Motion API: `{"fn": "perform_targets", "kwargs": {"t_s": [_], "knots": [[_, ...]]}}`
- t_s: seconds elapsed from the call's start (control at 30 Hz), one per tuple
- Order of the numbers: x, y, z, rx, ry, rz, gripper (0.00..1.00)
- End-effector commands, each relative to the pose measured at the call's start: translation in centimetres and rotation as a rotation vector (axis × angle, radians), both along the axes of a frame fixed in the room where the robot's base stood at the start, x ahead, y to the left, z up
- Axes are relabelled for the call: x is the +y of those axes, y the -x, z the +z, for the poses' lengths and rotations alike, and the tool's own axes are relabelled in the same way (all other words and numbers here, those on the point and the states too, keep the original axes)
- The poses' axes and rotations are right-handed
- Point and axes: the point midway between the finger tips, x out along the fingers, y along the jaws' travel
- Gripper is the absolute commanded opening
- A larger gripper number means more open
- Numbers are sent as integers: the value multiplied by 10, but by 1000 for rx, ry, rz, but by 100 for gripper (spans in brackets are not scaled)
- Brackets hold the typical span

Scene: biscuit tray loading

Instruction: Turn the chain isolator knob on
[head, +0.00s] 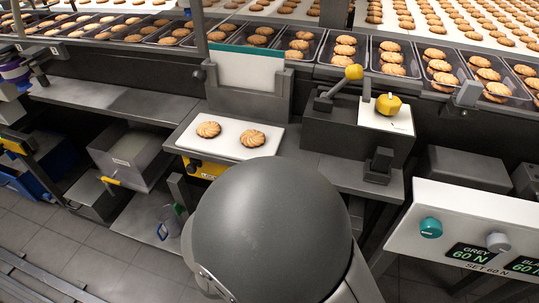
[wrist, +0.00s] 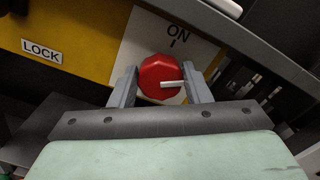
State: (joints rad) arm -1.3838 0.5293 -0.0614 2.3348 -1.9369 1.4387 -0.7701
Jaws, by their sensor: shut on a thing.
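The chain isolator knob (wrist: 158,72) is red and faceted with a white pointer bar. In the wrist view it sits on a white plate, below the printed "ON" mark (wrist: 178,33). Its pointer lies nearly level, toward picture right, not in line with the "ON" mark. My gripper (wrist: 160,86) has one grey finger on each side of the knob and is shut on it. The head view does not show the knob or my fingers; my dark rounded arm link fills the lower middle there.
A yellow panel with a "LOCK" label (wrist: 41,50) lies left of the knob. In the head view, a white board (head: 231,137) with two biscuits rests on a shelf above a yellow panel (head: 207,169). A teal knob (head: 431,228) is on the right console.

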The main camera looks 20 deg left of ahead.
Motion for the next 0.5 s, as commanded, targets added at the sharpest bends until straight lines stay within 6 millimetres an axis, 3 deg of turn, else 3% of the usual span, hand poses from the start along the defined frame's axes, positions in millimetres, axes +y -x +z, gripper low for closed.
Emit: {"fn": "perform_targets", "kwargs": {"t_s": [0.03,0.5], "knots": [[0,0,7,-4,49,-1,21],[1,1,5,-70,491,1,21]]}}
